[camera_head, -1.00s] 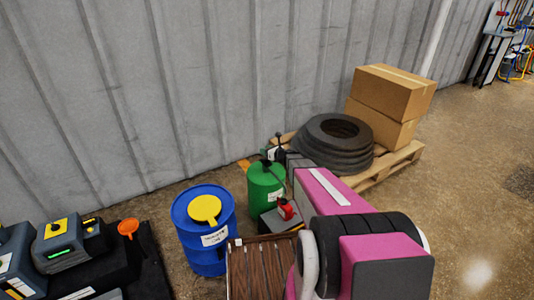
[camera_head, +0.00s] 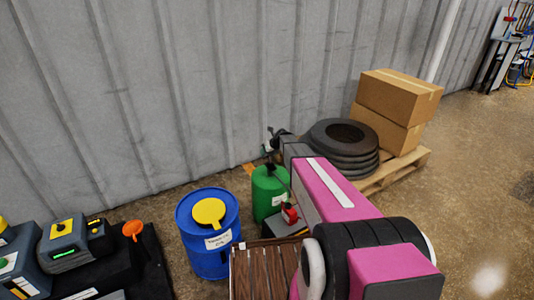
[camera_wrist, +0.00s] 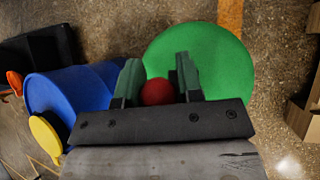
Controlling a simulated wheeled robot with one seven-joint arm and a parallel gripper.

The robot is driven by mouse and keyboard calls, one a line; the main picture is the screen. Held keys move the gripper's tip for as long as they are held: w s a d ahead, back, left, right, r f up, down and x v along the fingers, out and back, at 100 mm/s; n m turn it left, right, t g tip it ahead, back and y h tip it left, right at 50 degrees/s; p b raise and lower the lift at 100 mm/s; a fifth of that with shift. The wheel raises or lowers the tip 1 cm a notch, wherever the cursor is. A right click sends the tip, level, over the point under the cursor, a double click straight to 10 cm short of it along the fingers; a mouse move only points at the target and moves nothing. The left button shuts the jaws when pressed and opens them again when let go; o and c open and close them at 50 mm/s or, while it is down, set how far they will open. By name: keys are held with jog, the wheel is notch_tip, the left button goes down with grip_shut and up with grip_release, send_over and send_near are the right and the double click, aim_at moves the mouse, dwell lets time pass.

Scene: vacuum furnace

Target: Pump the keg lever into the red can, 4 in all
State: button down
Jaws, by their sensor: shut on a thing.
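The green keg (camera_head: 268,192) stands on the floor by the wall, right of the blue drum. In the wrist view, the keg's round green top (camera_wrist: 215,50) lies below my gripper (camera_wrist: 158,68). My gripper is shut on the red knob of the keg lever (camera_wrist: 157,92), which sits between its fingers. In the head view, my gripper (camera_head: 272,147) is above the keg, and its hold is too small to make out. The small red can (camera_head: 290,212) stands beside the keg, partly hidden by my arm. Its inside cannot be seen.
The blue drum (camera_head: 208,250) with a yellow lid piece (camera_head: 208,212) is left of the keg. A wooden slatted surface (camera_head: 262,275) is in front. Stacked tyres (camera_head: 342,150) and cardboard boxes (camera_head: 398,95) rest on a pallet (camera_head: 405,168) behind. An orange funnel (camera_head: 133,230) is left.

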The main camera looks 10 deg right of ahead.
jog(key=shift+w+a+f, duration=0.15)
jog(key=shift+w+f, duration=0.2)
jog(key=shift+f, duration=0.05)
dwell(0.4)
jog(key=c, duration=0.8)
grip_release()
jog(key=shift+r, duration=0.1)
jog(key=v, duration=1)
jog(key=shift+s+r, duration=0.2)
jog(key=shift+r, duration=0.05)
